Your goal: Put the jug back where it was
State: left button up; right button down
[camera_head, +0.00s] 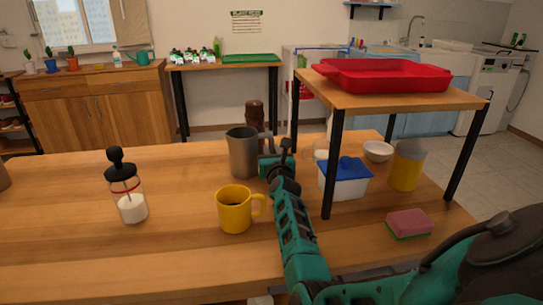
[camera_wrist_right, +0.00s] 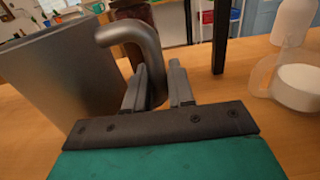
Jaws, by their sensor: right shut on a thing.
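The grey metal jug (camera_head: 243,155) is upright near the middle of the table, behind the yellow mug. My right gripper (camera_head: 271,158) reaches it from its right side and is shut on its curved handle. In the right wrist view the jug (camera_wrist_right: 60,80) fills the left side, and its handle (camera_wrist_right: 130,32) runs down to the fingers of my right gripper (camera_wrist_right: 160,82). I cannot tell whether the jug's base touches the table. My left gripper is not in view.
A yellow mug (camera_head: 234,210) with dark contents stands in front of the jug. A dark-topped dispenser (camera_head: 126,190) stands to the left, and a brown mill (camera_head: 254,118) behind. A raised shelf (camera_head: 400,97) with a red tray (camera_head: 382,75) stands right. The left table is mostly clear.

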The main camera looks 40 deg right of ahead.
jog(key=shift+r, duration=0.25)
jog(key=shift+f, duration=0.2)
jog(key=c, duration=1)
grip_release()
jog(key=shift+f, duration=0.1)
jog(key=shift+o, duration=0.2)
